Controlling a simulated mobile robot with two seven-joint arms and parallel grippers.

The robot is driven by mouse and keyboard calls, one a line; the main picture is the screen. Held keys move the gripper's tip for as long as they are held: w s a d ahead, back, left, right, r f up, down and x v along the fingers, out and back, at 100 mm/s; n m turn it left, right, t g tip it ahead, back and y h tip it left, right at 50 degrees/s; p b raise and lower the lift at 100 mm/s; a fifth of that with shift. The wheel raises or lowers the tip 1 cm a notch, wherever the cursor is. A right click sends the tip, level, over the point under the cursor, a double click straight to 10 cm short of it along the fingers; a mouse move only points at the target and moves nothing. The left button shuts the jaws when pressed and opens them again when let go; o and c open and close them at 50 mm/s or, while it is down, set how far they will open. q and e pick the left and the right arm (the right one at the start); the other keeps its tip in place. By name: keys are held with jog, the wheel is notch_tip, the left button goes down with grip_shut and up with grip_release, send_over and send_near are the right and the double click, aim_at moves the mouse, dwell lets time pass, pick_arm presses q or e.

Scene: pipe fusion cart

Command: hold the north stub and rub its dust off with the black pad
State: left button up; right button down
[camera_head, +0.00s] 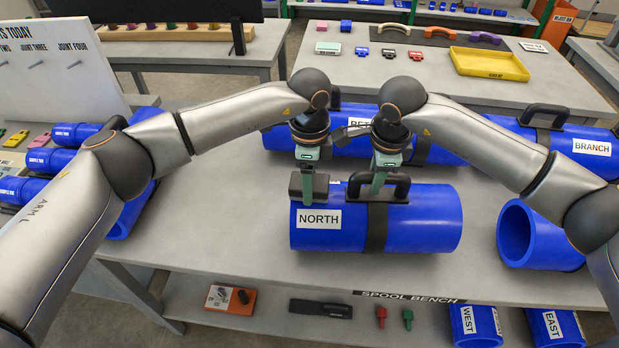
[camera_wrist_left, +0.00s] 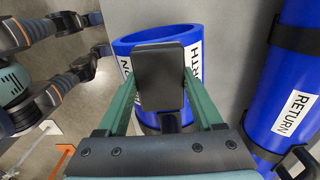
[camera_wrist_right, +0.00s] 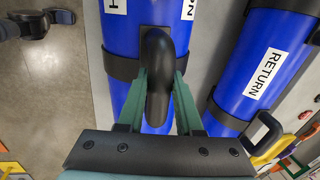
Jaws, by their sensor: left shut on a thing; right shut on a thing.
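The north stub (camera_head: 425,222) is a blue pipe with a NORTH label, a black band and a black handle, lying on the grey bench. My right gripper (camera_head: 381,184) is shut on the stub's handle (camera_wrist_right: 157,70), with a finger on each side of it. My left gripper (camera_head: 308,190) is shut on the black pad (camera_wrist_left: 160,76), which is at the stub's left end, over its top. I cannot tell whether the pad touches the pipe. No dust can be made out on the visible surface.
The RETURN pipe (camera_wrist_right: 270,68) lies close behind the stub, and the BRANCH pipe (camera_head: 568,146) is at the back right. An open blue pipe (camera_head: 540,236) lies to the right. The bench front (camera_head: 270,250) is clear. WEST (camera_head: 474,326) and EAST (camera_head: 556,328) pipes are on the shelf below.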

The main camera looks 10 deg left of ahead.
pick_arm(q)
jog(key=shift+f, duration=0.4)
pick_arm(e)
jog(key=shift+s+f, duration=0.2)
jog(key=shift+f, duration=0.15)
pick_arm(q)
jog(key=shift+d, duration=0.1)
